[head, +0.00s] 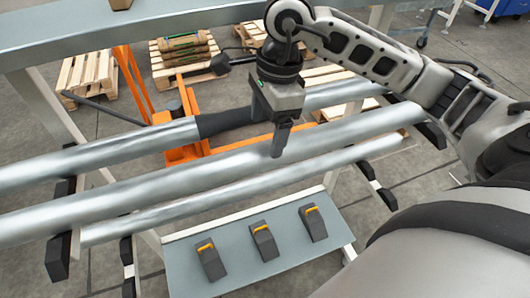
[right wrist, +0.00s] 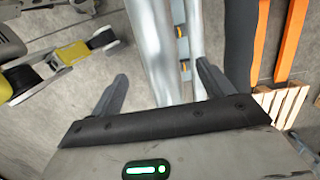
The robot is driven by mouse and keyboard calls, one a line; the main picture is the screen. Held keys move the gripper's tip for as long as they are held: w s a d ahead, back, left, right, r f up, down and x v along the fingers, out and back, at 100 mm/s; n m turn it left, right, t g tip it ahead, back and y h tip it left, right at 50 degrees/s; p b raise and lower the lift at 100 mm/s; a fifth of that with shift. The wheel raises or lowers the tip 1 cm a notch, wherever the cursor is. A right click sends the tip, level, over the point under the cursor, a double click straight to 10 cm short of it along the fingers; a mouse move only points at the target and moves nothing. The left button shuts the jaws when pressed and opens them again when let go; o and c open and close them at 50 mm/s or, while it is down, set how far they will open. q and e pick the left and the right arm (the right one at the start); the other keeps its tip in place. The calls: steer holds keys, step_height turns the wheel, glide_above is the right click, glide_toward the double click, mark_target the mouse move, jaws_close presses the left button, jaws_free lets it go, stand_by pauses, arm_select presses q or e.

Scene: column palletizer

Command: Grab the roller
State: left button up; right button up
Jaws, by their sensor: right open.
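Three long silver rollers lie side by side on a rack in the head view: a back roller (head: 100,155) with a dark sleeve, a thick middle roller (head: 170,187) and a thinner front roller (head: 200,202). My right gripper (head: 279,150) points down over the middle roller, its fingertips overlapping it in the picture. In the right wrist view, the right gripper (right wrist: 162,72) is open, and a silver roller (right wrist: 153,35) runs between the lines of its fingers. I cannot tell whether the fingers touch it. My left gripper is not in view.
A grey shelf (head: 185,270) with three dark blocks with orange tops sits below the rollers. Behind stand an orange frame (head: 135,85), wooden pallets (head: 88,72) and a grey beam (head: 130,38). Dark end supports (head: 58,255) hold the rollers.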

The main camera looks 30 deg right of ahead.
mark_target(266, 145)
steer(key=shift+a+f, duration=0.2)
steer(key=shift+f, duration=0.85)
steer(key=shift+f+p, duration=0.5)
steer(key=shift+f, duration=2.3)
steer(key=c, duration=1.5)
steer(key=shift+w+r, duration=0.1)
steer(key=shift+r, duration=0.05)
jaws_close()
steer(key=shift+r, duration=0.15)
